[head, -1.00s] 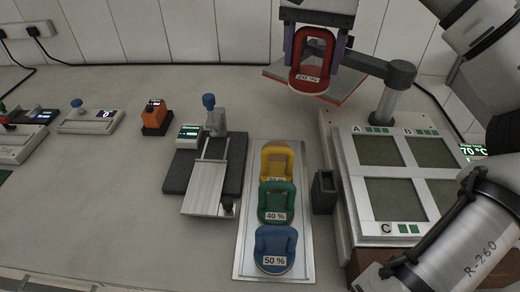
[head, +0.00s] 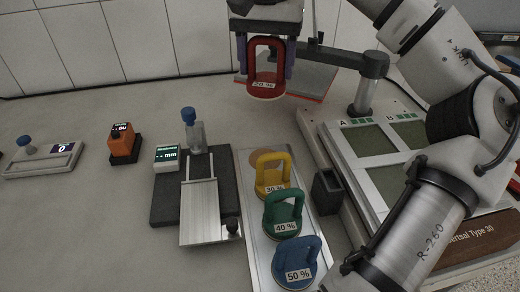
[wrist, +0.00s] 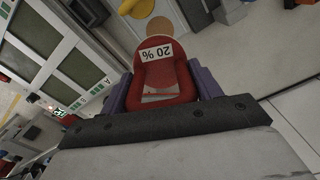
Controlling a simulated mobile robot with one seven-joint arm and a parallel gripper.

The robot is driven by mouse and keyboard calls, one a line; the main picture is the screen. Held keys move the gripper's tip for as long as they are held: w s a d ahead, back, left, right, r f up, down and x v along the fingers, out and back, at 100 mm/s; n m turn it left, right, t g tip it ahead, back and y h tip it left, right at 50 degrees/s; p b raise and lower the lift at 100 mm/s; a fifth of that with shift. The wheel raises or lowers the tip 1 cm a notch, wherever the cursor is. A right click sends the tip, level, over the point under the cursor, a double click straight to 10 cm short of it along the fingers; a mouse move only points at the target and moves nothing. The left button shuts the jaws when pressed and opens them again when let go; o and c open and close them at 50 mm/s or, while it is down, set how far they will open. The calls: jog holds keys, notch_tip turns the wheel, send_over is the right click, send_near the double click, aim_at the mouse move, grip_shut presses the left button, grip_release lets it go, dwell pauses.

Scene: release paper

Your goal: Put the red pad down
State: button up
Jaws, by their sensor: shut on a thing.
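The red pad (head: 266,88), labelled 20 %, hangs upright in my gripper (head: 266,62). The purple fingers are shut on its handle from both sides, and it is above the bench. In the wrist view the red pad (wrist: 165,78) sits between the fingers (wrist: 163,90). The metal tray (head: 256,232) lies in front of and below it. A yellow 30 % pad (head: 271,187), a green 40 % pad (head: 283,224) and a blue 50 % pad (head: 296,272) stand on the tray. A bare tan round spot (wrist: 160,27) shows behind the yellow pad.
A small dark open box (head: 327,196) stands right of the tray, beside the hotplate unit (head: 368,143). A post with a horizontal arm (head: 368,78) rises behind it. A dark slide device (head: 168,203) stands left of the tray. The bench at far left front is clear.

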aim_at(266, 80)
notch_tip(266, 80, down, 18)
jog(key=shift+f, duration=0.2)
dwell(0.4)
jog(key=shift+f, duration=0.1)
jog(key=o, duration=1.8)
notch_tip(266, 80, up, 12)
jog(key=shift+r, duration=0.1)
